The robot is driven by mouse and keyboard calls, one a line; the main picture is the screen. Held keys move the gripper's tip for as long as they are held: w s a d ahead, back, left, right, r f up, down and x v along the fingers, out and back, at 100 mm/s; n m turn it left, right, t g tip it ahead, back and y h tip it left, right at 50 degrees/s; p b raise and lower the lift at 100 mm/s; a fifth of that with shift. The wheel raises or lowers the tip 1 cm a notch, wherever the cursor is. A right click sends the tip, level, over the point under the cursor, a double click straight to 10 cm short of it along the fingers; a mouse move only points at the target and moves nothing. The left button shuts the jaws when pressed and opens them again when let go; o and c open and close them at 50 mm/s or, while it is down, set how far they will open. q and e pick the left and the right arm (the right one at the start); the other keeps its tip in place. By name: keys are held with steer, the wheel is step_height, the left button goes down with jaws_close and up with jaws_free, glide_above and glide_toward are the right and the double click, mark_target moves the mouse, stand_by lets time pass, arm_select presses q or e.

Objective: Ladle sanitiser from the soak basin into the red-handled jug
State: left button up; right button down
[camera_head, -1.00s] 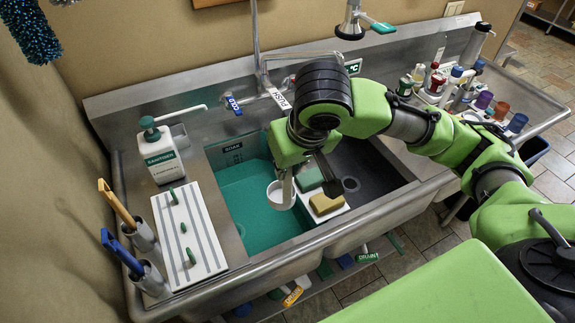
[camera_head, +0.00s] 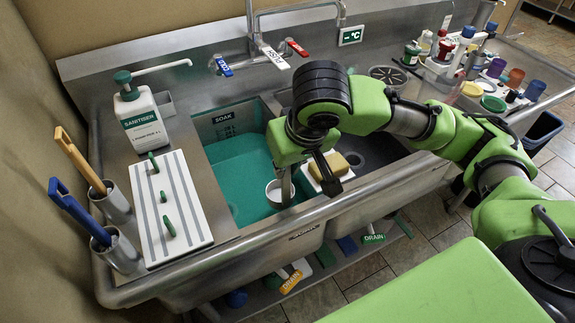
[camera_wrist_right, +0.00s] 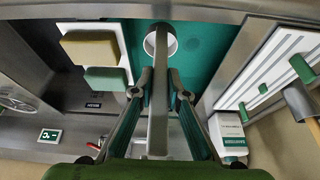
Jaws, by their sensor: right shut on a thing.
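The soak basin (camera_head: 239,165) holds teal liquid and carries a SOAK label on its back wall. My right gripper (camera_head: 290,162) is above the basin's front right part, shut on the ladle's grey handle. The ladle cup (camera_head: 279,192) hangs below it, near the front right rim. I cannot tell if the cup touches the liquid. The right wrist view shows the right gripper (camera_wrist_right: 159,84) with the handle between its fingers and the round ladle cup (camera_wrist_right: 160,42) beyond, over the teal. I cannot make out the red-handled jug. My left gripper is not in view.
A tray with a yellow sponge (camera_head: 354,160) sits beside the basin, partly behind my gripper. A sanitiser bottle (camera_head: 142,118) and a white striped board (camera_head: 172,215) are at the left. The tap (camera_head: 256,25) stands behind. Bottles and cups crowd the right counter.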

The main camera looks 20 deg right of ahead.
step_height(320, 180, down, 2)
steer(key=shift+f+b, duration=0.15)
steer(key=shift+b, duration=0.6)
arm_select(q)
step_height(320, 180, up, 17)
steer(key=p, duration=1.9)
arm_select(e)
steer(key=w+a+r, duration=0.1)
steer(key=w+r, duration=0.3)
steer(key=r, duration=0.4)
steer(key=w+a+r, duration=0.1)
steer(key=w+r, duration=0.4)
steer(key=r, duration=0.4)
arm_select(q)
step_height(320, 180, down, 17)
steer(key=b, duration=1.6)
steer(key=shift+b, duration=0.4)
arm_select(e)
step_height(320, 180, down, 29)
steer(key=shift+d+r+n, duration=0.15)
steer(key=shift+r+n, duration=0.05)
steer(key=shift+n, duration=0.1)
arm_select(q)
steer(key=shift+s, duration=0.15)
arm_select(e)
steer(key=shift+s, duration=0.1)
